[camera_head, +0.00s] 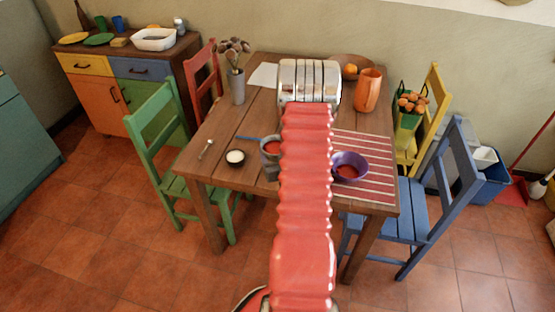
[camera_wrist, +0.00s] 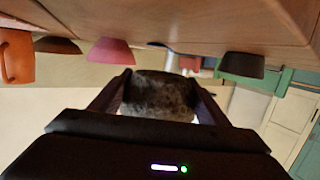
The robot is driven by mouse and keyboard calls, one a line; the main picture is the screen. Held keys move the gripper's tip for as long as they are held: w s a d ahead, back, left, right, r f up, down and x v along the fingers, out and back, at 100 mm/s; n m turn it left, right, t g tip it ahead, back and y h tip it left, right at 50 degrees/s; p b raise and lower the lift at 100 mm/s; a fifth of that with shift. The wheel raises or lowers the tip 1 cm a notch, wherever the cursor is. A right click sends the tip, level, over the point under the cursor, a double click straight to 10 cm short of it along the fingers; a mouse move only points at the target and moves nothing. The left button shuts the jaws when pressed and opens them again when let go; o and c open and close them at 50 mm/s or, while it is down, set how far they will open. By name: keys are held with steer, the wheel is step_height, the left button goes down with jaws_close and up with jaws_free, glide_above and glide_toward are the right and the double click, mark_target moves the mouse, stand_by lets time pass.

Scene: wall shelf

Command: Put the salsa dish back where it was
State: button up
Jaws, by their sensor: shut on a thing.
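The salsa dish is a grey, stone-like bowl with red salsa; in the head view the dish (camera_head: 270,146) shows just left of my red arm, partly hidden by it. In the wrist view, which is upside down, the speckled grey dish (camera_wrist: 160,90) sits between the two dark fingers of my gripper (camera_wrist: 158,104). The gripper is shut on it. My arm hides most of the gripper in the head view. I cannot tell whether the dish touches the wooden table (camera_head: 222,122).
A purple bowl (camera_head: 350,172) with red contents stands on a striped mat to the right. A small black bowl (camera_head: 235,157) and a spoon (camera_head: 206,149) lie left. An orange pitcher (camera_head: 367,92) and a vase (camera_head: 238,88) stand farther back. Chairs surround the table.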

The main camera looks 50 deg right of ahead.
steer(key=shift+f, duration=0.25)
steer(key=shift+f, duration=2.1)
steer(key=o, duration=1.5)
steer(key=shift+f, duration=0.15)
steer(key=v, duration=1.2)
steer(key=shift+s, duration=0.1)
